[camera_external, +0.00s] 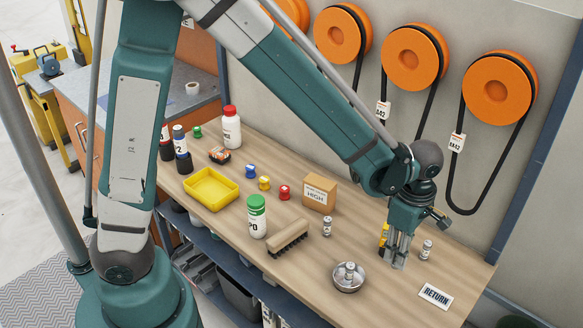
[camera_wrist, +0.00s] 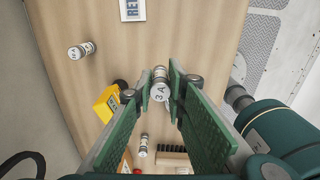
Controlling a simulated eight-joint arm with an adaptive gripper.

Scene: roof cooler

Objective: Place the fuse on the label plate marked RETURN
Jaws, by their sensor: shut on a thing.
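My gripper (camera_external: 395,262) is low over the right part of the bench. In the wrist view my gripper (camera_wrist: 161,82) is shut on a small white and silver fuse marked 3A (camera_wrist: 160,90), held between the fingertips. In the outside view the fingers mostly hide this fuse. The white RETURN label plate (camera_external: 435,295) lies flat at the bench's front right, to the right of my gripper; it also shows at the top of the wrist view (camera_wrist: 132,10), cut off by the edge. Nothing is seen on its visible part.
A yellow item (camera_wrist: 108,103) is right beside my fingers. A round metal dish (camera_external: 348,285) with a cylinder, a brush (camera_external: 288,237) and a HIGH carton (camera_external: 319,192) are left. Bench around the plate is clear.

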